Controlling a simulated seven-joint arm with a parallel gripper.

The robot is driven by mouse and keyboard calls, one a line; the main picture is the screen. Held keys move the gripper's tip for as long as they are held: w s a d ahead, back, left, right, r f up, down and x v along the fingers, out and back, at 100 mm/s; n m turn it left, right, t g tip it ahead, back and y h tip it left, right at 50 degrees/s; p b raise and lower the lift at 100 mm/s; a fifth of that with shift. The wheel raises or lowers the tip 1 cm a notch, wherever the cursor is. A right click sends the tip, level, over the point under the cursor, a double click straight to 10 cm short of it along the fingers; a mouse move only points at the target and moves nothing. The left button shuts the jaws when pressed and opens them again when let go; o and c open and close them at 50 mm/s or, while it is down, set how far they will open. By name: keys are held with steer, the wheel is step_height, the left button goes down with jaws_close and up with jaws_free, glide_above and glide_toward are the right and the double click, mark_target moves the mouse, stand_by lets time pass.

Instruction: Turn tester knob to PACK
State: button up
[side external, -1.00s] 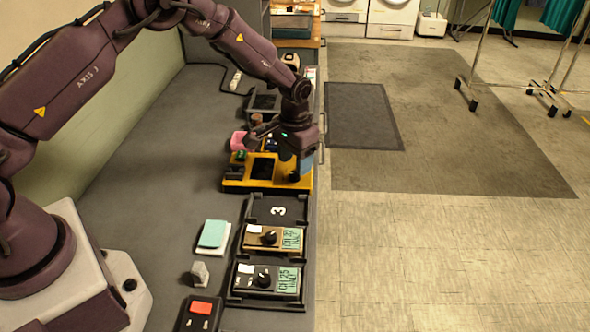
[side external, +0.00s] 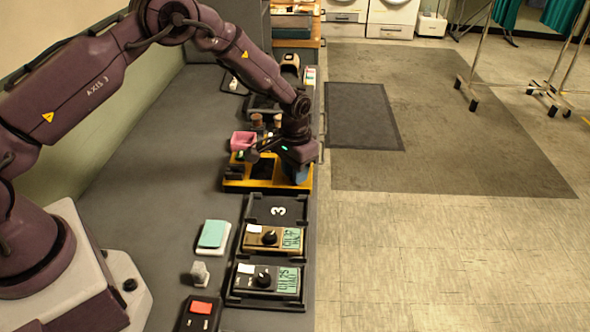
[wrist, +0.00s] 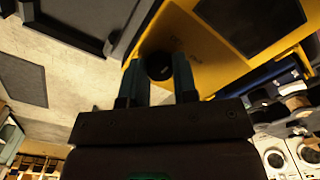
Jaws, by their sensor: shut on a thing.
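The yellow tester (side external: 234,185) lies on the grey bench, under my gripper (side external: 297,177) in the side external view. In the wrist view the tester's yellow face (wrist: 195,50) carries a dark screen (wrist: 252,22) and a round black knob (wrist: 159,66). My gripper's fingers (wrist: 160,78) stand on both sides of the knob and are shut on it. The knob's pointer and any PACK label cannot be read. In the side external view my gripper hides the knob.
Nearer on the bench are an empty dark cradle marked 3 (side external: 278,211), a brown tester (side external: 262,246) and a dark tester (side external: 252,291). A pink bin (side external: 243,140) and wooden stamps (side external: 257,120) stand close behind my gripper. Open floor lies right of the bench.

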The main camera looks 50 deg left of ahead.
steer(key=shift+m, duration=0.3)
steer(key=m, duration=0.4)
steer(key=shift+m, duration=2)
steer(key=o, duration=0.9)
steer(key=shift+r, duration=0.15)
